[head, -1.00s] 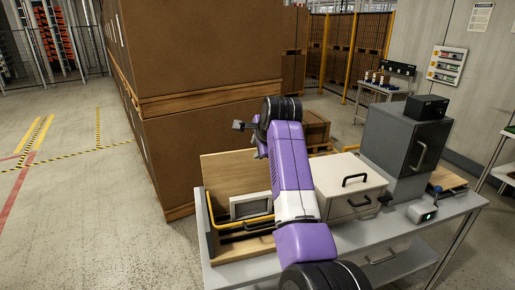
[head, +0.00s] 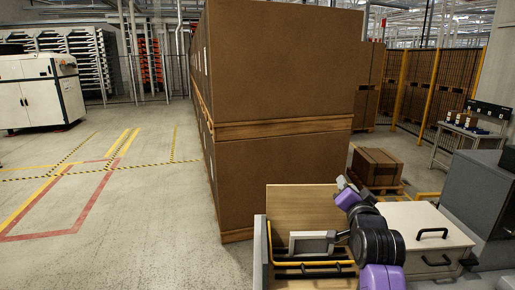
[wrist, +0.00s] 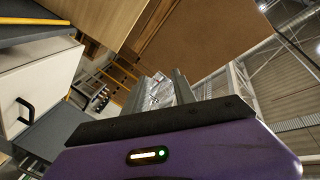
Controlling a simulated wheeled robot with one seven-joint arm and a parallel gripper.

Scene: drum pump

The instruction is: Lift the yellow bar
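The yellow bar (head: 315,263) runs across the front of a wooden-backed tray on the bench, low in the head view. Dark rods lie beside it and a grey frame (head: 312,243) stands just behind it. My gripper (head: 341,182) is small in the head view, raised above and to the right of the bar, near the top of the wooden board and apart from the bar. In the wrist view my gripper (wrist: 158,80) shows two grey fingers with a gap between them and nothing clearly held.
The upright wooden board (head: 303,208) stands behind the bar. A white drawer box (head: 425,225) stands to the right and a grey cabinet (head: 478,205) beyond it. Tall brown cartons (head: 280,75) rise behind the bench. The floor to the left is open.

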